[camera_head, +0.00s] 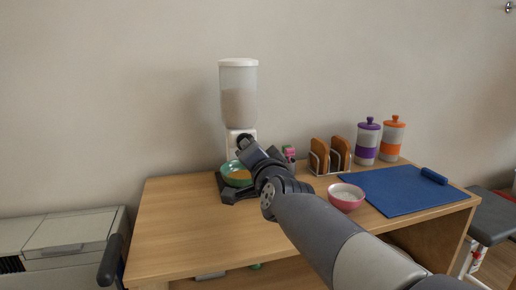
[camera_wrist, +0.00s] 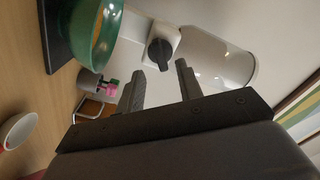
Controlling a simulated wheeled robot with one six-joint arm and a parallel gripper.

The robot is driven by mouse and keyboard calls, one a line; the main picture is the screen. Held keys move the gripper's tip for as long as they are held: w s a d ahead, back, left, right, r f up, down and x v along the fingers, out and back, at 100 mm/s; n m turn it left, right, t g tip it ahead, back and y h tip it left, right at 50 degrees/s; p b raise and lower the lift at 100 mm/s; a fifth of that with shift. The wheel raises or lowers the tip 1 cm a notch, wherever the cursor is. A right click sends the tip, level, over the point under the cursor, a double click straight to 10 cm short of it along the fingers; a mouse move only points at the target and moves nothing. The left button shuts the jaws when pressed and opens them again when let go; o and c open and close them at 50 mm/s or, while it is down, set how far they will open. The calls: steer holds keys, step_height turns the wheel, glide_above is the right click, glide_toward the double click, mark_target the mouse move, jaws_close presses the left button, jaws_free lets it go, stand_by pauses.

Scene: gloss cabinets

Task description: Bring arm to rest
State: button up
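My arm reaches over the wooden table to the cereal dispenser (camera_head: 238,95), with my gripper (camera_head: 246,150) at its front. In the wrist view my gripper (camera_wrist: 160,69) has its two dark fingers apart with nothing held between them. The dispenser's dark knob (camera_wrist: 160,54) shows just beyond the fingertips; I cannot tell whether they touch it. A green bowl (camera_head: 236,178) sits on the dispenser's dark base below the spout, and shows at the upper left of the wrist view (camera_wrist: 106,35).
On the table (camera_head: 175,225) stand a pink bowl (camera_head: 346,204), a rack with brown slices (camera_head: 320,155), a purple-banded jar (camera_head: 367,143) and an orange-banded jar (camera_head: 393,139). A blue mat (camera_head: 400,190) lies at right. The table's left part is clear. A grey stool (camera_head: 490,225) stands right.

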steer(key=shift+x, duration=2.4)
steer(key=shift+s, duration=0.1)
steer(key=p+v, duration=0.2)
steer(key=v, duration=0.8)
steer(key=shift+w+a+n+p, duration=0.45)
steer(key=shift+w+n+p, duration=0.2)
steer(key=shift+w+n, duration=1)
steer(key=shift+w+a+n+p, duration=0.45)
steer(key=shift+w+n+p, duration=0.25)
steer(key=shift+w+n, duration=0.9)
steer(key=shift+w+a+n+p, duration=0.45)
steer(key=shift+w+n+p, duration=0.2)
steer(key=shift+w+n, duration=1)
